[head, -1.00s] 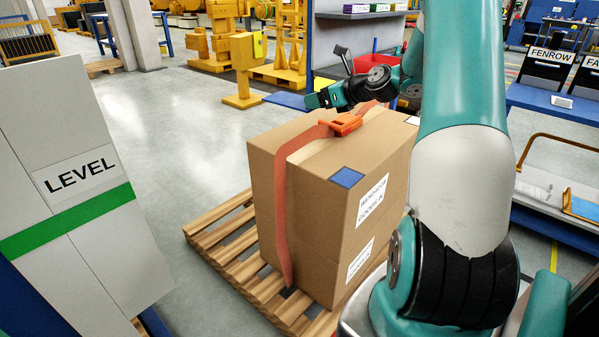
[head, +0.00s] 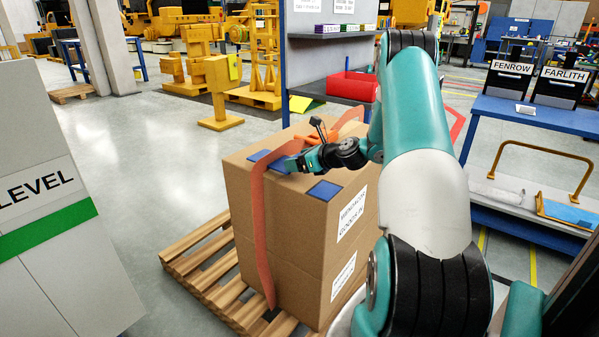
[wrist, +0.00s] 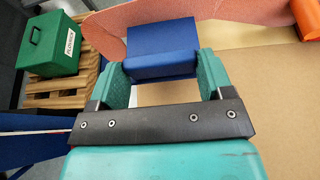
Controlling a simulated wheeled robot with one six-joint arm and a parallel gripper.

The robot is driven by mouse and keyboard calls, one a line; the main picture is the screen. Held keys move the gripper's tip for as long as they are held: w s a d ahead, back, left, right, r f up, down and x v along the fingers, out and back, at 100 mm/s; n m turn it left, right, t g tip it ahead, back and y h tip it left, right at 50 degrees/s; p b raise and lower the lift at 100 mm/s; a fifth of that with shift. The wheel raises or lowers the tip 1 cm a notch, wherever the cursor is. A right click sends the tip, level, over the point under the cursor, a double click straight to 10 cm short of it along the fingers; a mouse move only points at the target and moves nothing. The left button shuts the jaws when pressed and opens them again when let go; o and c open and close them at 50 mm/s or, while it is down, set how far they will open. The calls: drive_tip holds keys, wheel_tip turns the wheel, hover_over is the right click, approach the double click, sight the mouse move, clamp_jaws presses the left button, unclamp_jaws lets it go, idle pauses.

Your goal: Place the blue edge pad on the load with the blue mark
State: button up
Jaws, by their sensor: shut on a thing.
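The load is a tall brown carton (head: 290,215) on a wooden pallet, with a blue mark (head: 324,191) near a top corner. A red-orange strap (head: 261,220) runs over its top and down its side. My gripper (head: 297,163) is low over the carton's top edge by the strap, shut on the blue edge pad (head: 281,166). In the wrist view the pad (wrist: 160,63) sits between both fingers, an angled blue piece beside the strap (wrist: 105,38). I cannot tell whether the pad touches the carton or lies under the strap.
An orange buckle (wrist: 306,16) is on the strap at the right of the wrist view. A grey LEVEL cabinet (head: 50,240) stands left of the pallet (head: 195,262). A blue bench (head: 535,118) with FENROW and FARLITH holders is at right. Clear floor lies left of the carton.

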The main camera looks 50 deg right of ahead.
sight(300, 180)
drive_tip(key=shift+f, duration=1.65)
drive_tip(key=shift+f, duration=0.1)
drive_tip(key=o, duration=1)
